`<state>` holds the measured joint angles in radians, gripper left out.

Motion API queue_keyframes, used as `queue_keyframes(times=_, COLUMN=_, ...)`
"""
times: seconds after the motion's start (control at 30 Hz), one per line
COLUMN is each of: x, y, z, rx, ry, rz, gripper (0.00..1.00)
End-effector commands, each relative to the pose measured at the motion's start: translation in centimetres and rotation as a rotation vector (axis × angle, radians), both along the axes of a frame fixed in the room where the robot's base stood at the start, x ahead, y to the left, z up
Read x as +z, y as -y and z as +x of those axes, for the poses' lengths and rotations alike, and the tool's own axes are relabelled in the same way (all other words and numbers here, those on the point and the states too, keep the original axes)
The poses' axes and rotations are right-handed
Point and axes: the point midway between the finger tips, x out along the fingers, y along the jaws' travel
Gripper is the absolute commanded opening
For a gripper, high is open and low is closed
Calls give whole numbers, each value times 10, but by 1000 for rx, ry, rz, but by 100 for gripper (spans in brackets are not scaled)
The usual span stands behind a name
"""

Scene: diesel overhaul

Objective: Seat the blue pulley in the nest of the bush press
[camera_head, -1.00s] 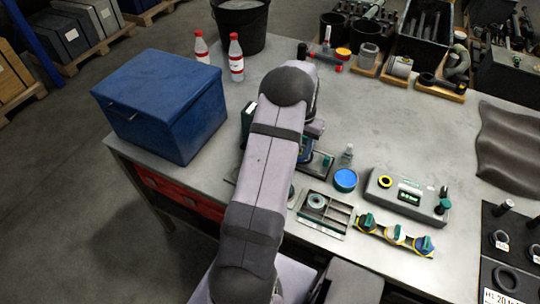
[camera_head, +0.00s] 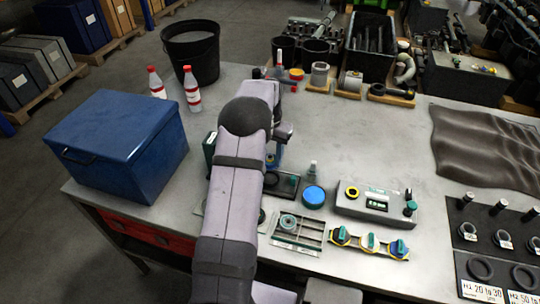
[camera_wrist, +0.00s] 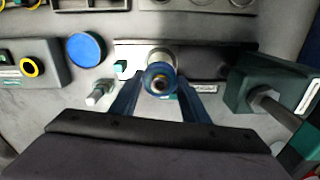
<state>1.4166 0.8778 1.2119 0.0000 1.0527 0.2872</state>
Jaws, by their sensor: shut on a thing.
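In the wrist view the blue pulley (camera_wrist: 159,77) is between the two blue fingertips of my gripper (camera_wrist: 158,88), which is shut on it. Its round end with a central hole faces the camera. A pale metal cylinder shows directly behind it, over a dark plate (camera_wrist: 205,62) with a small green block. I cannot tell whether the pulley touches anything below. In the head view my gripper (camera_head: 273,157) is mostly hidden by my arm, above the plate (camera_head: 286,187), which has a dark round recess. I cannot tell for sure which fixture is the bush press.
A dark green block (camera_wrist: 262,88) with a metal rod stands close right of my gripper. The blue chest (camera_head: 118,145) is at left.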

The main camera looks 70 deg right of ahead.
Motion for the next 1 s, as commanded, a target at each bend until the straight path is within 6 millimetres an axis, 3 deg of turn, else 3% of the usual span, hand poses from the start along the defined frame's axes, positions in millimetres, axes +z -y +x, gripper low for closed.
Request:
queue_keyframes(times=0.7, x=-57, y=0, z=0, rx=1, ry=0, rz=-2, gripper=19)
queue_keyframes(times=1.0, x=-63, y=1, z=0, rx=1, ry=1, rz=-2, gripper=19)
